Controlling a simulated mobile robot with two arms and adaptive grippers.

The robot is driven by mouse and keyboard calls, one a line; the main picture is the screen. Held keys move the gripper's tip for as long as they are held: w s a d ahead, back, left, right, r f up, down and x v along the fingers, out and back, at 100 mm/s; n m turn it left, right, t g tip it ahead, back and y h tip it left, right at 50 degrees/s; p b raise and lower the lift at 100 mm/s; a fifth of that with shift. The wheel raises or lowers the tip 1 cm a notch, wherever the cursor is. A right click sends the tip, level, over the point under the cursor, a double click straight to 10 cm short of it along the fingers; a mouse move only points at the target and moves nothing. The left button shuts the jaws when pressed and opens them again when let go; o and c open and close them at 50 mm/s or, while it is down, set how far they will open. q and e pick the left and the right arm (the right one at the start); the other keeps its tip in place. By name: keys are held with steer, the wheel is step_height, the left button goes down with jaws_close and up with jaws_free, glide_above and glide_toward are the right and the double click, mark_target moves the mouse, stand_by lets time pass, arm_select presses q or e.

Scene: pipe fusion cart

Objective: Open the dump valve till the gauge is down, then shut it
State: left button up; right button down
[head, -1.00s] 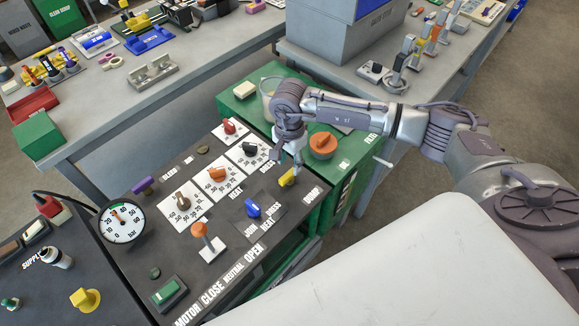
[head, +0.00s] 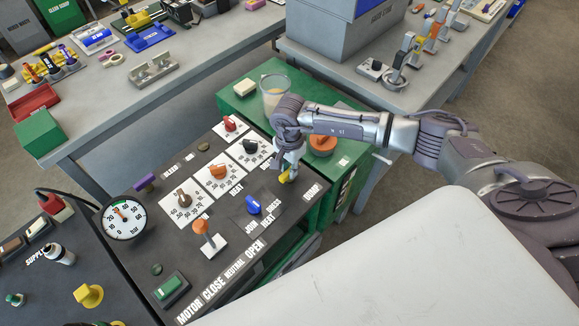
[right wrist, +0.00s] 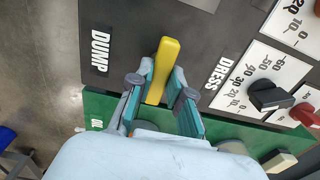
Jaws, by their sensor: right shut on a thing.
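The dump valve's yellow handle (head: 285,179) stands on the dark panel beside the DUMP label. My right gripper (head: 288,168) is shut on it from above and partly hides it. In the right wrist view the yellow handle (right wrist: 162,70) lies between the two fingers (right wrist: 160,100), its far end sticking out beyond them. The round white pressure gauge (head: 124,220), marked in bar, is at the panel's left. Its needle points up and a little left, well above zero; the exact reading is too small to tell. My left gripper is out of view.
Close by on the panel are a blue knob (head: 253,204), an orange-topped lever (head: 202,228) and several dial knobs. A pale surface fills the lower right.

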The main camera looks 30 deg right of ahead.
stand_by(0.3)
steer(key=m+b, duration=0.2)
steer(key=m, duration=0.1)
steer(key=shift+f, duration=0.1)
steer(key=m+b, duration=0.2)
steer(key=m, duration=0.3)
steer(key=m+b, duration=0.2)
steer(key=m, duration=0.3)
steer(key=m+b, duration=0.1)
steer(key=m, duration=0.3)
steer(key=shift+m, duration=0.3)
stand_by(0.4)
steer(key=c, duration=1.1)
jaws_free()
